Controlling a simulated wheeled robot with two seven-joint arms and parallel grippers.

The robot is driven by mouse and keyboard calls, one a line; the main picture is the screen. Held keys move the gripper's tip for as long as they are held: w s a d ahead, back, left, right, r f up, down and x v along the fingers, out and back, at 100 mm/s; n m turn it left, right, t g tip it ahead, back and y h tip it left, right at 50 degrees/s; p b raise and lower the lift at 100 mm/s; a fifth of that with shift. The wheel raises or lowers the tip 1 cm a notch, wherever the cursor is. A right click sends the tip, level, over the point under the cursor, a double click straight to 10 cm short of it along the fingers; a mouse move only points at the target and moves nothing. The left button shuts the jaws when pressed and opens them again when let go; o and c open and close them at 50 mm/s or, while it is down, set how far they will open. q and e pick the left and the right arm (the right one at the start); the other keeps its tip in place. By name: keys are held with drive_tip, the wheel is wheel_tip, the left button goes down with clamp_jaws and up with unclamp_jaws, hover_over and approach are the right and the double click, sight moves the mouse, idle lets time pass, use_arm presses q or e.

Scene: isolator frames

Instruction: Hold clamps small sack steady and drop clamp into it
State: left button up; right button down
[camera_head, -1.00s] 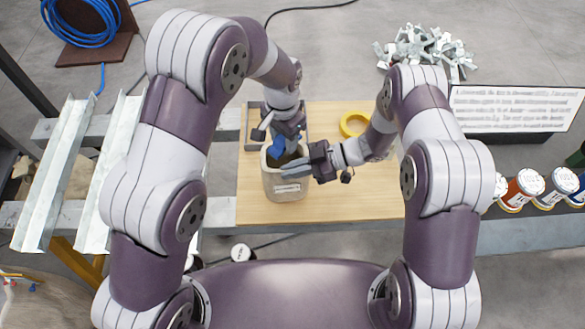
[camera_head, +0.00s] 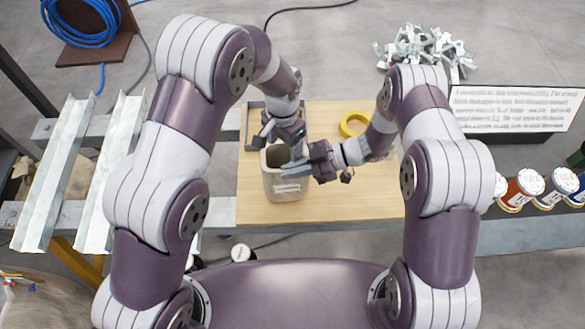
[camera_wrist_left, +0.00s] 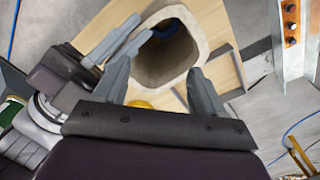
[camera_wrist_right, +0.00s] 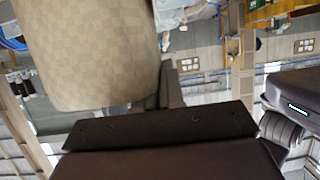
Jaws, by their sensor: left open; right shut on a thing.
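The beige clamps small sack (camera_head: 285,190) stands upright on the wooden board, its mouth open upward. Its rim also shows in the left wrist view (camera_wrist_left: 193,28), around a dark inside. My right gripper (camera_head: 296,168) is shut on the sack's rim at its right side. In the right wrist view the sack's checked cloth (camera_wrist_right: 95,55) fills the upper left, against the finger. My left gripper (camera_head: 297,150) is open and empty, just above the sack's mouth; its spread fingers show in the left wrist view (camera_wrist_left: 163,85).
A grey tray (camera_head: 245,136) lies on the wooden board (camera_head: 350,205) behind the sack, partly hidden by my left arm. A yellow ring (camera_head: 354,124) lies right of it. Paint cans (camera_head: 523,188) stand at far right. The board's front right is clear.

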use_arm(q)
wheel_tip(320, 180, up, 12)
idle(0.4)
use_arm(e)
drive_tip(key=c, duration=1.2)
unclamp_jaws()
drive_tip(key=shift+o, duration=0.2)
